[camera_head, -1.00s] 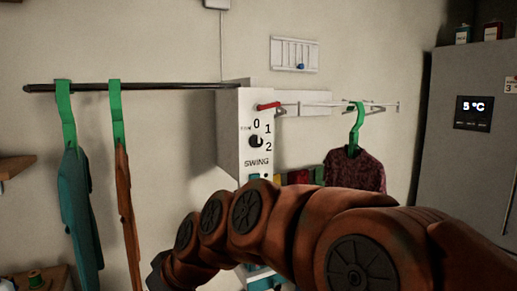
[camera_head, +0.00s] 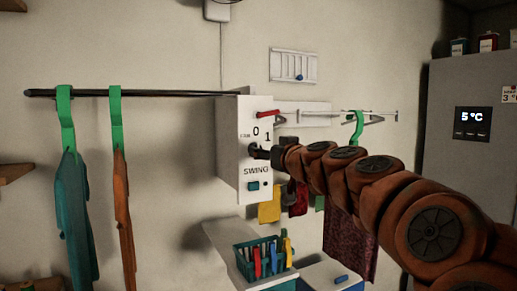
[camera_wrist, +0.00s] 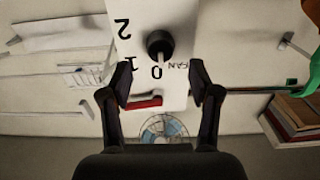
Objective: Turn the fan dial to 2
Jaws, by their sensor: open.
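The fan dial (camera_head: 254,149) is a black knob on the front of a white control box (camera_head: 228,150), marked 0, 1 and 2. In the wrist view, which is upside down, the dial (camera_wrist: 160,44) shows a pale pointer mark towards the 0. My gripper (camera_wrist: 160,78) is open, with one dark finger on each side of the box face. The dial appears beyond the fingertips, between their lines; contact cannot be seen. In the head view my gripper (camera_head: 270,153) is at the dial and hides the 2.
A red lever (camera_head: 267,113) is above the dial, and a teal SWING button (camera_head: 253,186) is below. A rod with garments on green hangers (camera_head: 66,120) extends left. A basket of pegs (camera_head: 262,258) stands below. A fridge (camera_head: 440,120) is at the right.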

